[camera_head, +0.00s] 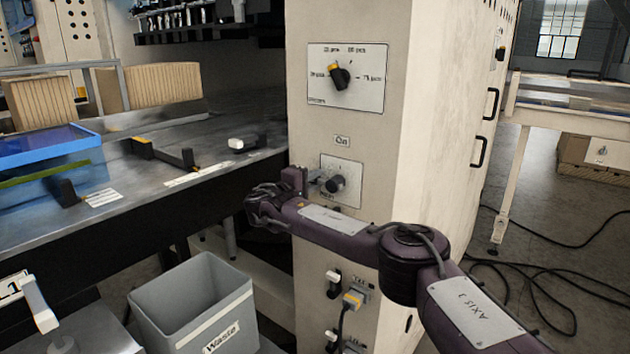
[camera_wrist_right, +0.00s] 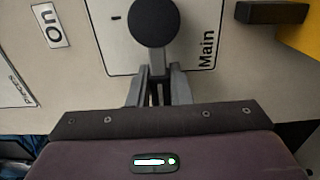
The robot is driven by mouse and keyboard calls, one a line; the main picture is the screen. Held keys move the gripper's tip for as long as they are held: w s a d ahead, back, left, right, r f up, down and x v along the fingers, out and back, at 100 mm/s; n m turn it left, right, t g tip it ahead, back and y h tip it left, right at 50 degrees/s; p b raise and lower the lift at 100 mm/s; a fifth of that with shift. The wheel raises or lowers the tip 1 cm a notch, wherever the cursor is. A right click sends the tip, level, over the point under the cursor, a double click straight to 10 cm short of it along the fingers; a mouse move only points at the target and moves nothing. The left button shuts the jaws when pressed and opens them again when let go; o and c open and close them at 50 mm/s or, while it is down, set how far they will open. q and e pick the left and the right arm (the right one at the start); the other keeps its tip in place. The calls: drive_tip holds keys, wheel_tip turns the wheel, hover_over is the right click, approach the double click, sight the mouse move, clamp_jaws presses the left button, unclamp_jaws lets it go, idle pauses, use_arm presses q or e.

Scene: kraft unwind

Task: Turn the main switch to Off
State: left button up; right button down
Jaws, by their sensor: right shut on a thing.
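The main switch (camera_head: 335,184) is a dark knob on a white plate on the cream cabinet front, below a small "On" label (camera_head: 341,141). In the right wrist view its round black end (camera_wrist_right: 153,20) stands above my fingers, with a grey stem running down between them. The plate reads "Main" (camera_wrist_right: 208,47), and the "On" label (camera_wrist_right: 48,25) is at the upper left. My right gripper (camera_head: 314,179) reaches the switch from the left and is shut on it; in the wrist view the fingers (camera_wrist_right: 155,85) flank the stem. The exact contact is partly hidden. My left gripper is out of view.
Above is a rotary selector (camera_head: 340,77) with a yellow-tipped black knob. Below are smaller toggles (camera_head: 333,284) and a yellow plug with cable (camera_head: 352,299). A grey waste bin (camera_head: 190,305) stands lower left. A metal bench (camera_head: 220,125) with a blue tray (camera_head: 45,150) fills the left.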

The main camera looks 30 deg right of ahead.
drive_tip(key=shift+a+f, duration=0.1)
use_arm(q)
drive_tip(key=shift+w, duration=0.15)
use_arm(e)
drive_tip(key=c, duration=1.3)
unclamp_jaws()
drive_tip(key=shift+w, duration=0.1)
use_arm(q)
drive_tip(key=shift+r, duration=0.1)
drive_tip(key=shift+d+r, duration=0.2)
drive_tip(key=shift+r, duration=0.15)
use_arm(e)
drive_tip(key=v, duration=0.7)
drive_tip(key=shift+s+a, duration=0.2)
drive_tip(key=shift+a, duration=0.15)
